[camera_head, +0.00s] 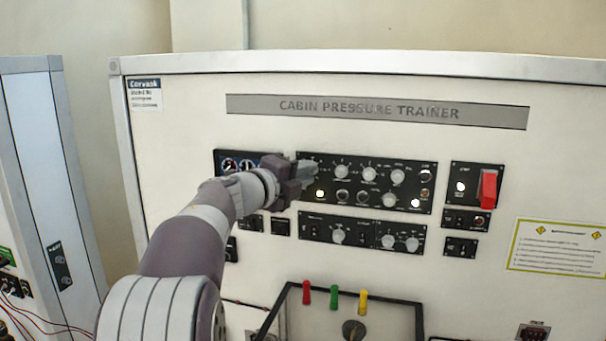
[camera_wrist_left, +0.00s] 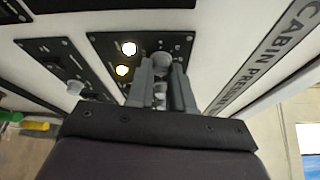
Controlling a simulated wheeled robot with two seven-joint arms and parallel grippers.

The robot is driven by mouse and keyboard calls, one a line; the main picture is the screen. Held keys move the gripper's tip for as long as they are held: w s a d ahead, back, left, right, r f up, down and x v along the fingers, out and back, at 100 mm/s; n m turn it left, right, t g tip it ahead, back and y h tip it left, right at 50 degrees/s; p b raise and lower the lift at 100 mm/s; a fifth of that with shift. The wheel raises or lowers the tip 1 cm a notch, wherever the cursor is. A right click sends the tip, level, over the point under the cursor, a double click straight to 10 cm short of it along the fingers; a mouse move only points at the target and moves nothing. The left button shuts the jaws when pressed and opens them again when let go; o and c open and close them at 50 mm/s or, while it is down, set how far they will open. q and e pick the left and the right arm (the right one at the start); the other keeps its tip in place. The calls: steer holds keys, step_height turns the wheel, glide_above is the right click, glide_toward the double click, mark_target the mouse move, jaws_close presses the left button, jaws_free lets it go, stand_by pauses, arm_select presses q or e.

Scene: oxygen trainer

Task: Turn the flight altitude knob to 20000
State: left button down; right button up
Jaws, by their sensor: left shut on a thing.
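The trainer panel carries a wide black control plate (camera_head: 365,180) with a row of pale round knobs. My right gripper is not in view.
A lower black plate (camera_head: 350,237) with more knobs sits just below. A red switch cover (camera_head: 489,188) is at the right. Red, green and yellow handles (camera_head: 334,297) stick up near the bottom. Another cabinet (camera_head: 40,150) stands at the left.

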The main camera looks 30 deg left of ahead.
arm_select(q)
steer(key=c, duration=1.1)
jaws_free()
steer(key=shift+r, duration=0.1)
steer(key=shift+o, duration=0.4)
steer(key=s+a+b, duration=0.2)
steer(key=s+b, duration=0.3)
steer(key=s, duration=0.7)
steer(key=shift+s+r+b, duration=0.2)
steer(key=shift+b, duration=0.15)
